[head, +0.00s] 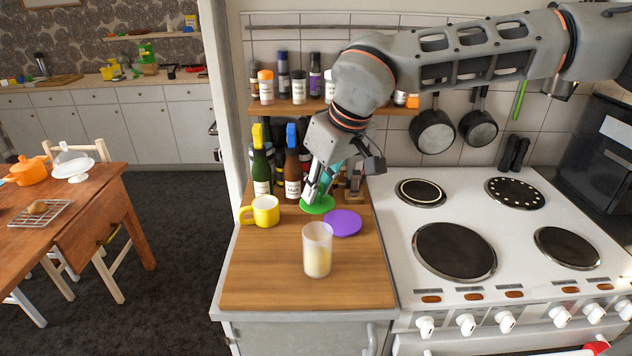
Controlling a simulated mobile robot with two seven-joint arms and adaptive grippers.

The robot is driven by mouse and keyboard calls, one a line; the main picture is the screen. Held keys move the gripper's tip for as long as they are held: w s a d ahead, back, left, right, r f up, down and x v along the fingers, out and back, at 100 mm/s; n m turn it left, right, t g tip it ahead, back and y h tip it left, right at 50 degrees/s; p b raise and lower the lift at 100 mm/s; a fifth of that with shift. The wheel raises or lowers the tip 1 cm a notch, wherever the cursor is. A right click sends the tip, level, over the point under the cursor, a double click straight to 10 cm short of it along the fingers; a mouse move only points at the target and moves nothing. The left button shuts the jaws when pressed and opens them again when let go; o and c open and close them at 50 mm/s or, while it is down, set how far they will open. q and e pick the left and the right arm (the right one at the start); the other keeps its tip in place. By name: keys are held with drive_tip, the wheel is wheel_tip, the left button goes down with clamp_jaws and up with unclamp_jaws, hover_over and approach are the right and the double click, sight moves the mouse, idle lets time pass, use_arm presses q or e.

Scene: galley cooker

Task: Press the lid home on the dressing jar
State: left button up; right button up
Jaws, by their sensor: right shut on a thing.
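The jar (317,262) is a frosted, see-through cylinder with pale yellow contents. It stands upright and uncovered near the middle of the wooden counter. A flat purple lid (344,223) lies on the counter just behind it, to the right. A flat green lid (316,207) is farther back, under the fingertips of my right gripper (320,192). The gripper points down and appears shut on the green lid; the exact contact is partly hidden by the fingers. Whether the green lid touches the counter is hard to tell. My left gripper is out of view.
A yellow mug (265,211) stands left of the lids. A green bottle (261,172) and a brown bottle (292,174) stand behind. A spice shelf (285,107) is above. The cooker (470,215) adjoins at right. The front of the wooden counter (265,285) is clear.

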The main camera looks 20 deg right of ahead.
sight(321, 199)
drive_tip(key=shift+f+b, duration=0.55)
drive_tip(key=shift+f, duration=0.1)
drive_tip(key=shift+f+b, duration=1.85)
drive_tip(key=shift+f, duration=0.6)
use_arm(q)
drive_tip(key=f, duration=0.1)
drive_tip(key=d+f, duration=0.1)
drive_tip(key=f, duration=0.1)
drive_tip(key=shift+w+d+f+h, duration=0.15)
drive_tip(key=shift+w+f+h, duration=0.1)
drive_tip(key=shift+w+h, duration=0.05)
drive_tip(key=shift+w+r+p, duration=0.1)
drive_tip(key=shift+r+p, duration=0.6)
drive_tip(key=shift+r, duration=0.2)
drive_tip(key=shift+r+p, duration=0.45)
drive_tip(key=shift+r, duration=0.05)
use_arm(e)
drive_tip(key=shift+f, duration=0.15)
drive_tip(key=o, duration=1)
